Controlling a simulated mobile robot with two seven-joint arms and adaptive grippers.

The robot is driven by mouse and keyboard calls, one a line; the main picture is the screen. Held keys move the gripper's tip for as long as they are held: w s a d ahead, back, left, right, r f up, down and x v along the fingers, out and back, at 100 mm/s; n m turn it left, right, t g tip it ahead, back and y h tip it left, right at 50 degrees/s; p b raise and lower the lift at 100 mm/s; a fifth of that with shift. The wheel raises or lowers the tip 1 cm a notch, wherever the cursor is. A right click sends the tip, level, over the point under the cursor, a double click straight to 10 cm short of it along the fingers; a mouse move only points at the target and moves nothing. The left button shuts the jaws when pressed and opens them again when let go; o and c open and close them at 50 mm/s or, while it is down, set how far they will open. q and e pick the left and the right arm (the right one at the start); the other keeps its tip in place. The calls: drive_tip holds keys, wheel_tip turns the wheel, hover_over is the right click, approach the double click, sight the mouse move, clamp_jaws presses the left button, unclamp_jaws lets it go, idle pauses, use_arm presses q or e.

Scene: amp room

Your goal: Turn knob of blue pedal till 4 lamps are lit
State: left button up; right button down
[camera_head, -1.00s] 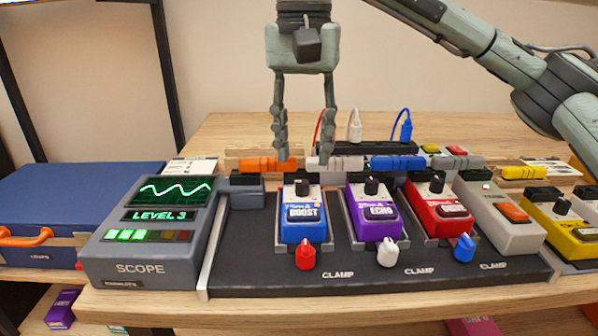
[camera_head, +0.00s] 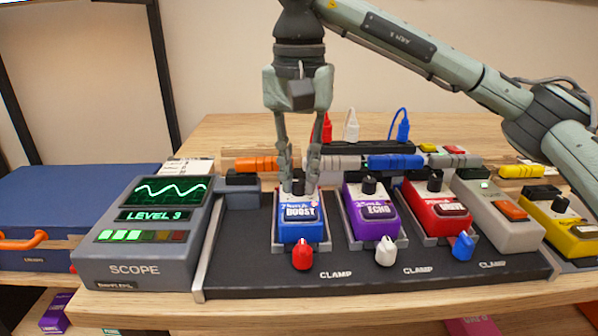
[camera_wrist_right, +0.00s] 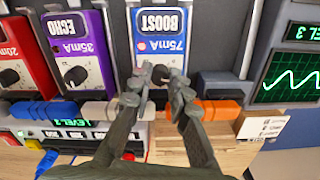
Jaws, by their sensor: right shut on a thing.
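The blue BOOST pedal (camera_head: 300,230) sits in the leftmost place on the black pedal board. Its small black knob (camera_wrist_right: 160,73) is between my right fingertips in the wrist view. My right gripper (camera_head: 299,184) points down over the top of this pedal and is shut on the knob; the fingers partly hide it in the head view. The grey SCOPE box (camera_head: 135,268) stands to the left. My left gripper is not in view.
A purple ECHO pedal (camera_head: 376,212), a red pedal (camera_head: 438,210) and a grey pedal (camera_head: 500,215) stand to the right. Orange (camera_head: 253,163) and blue (camera_head: 396,162) plugs lie behind the pedals. A red clamp knob (camera_head: 302,256) sits before the blue pedal.

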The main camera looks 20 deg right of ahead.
drive_tip(key=shift+m, duration=3)
drive_tip(key=c, duration=1.4)
unclamp_jaws()
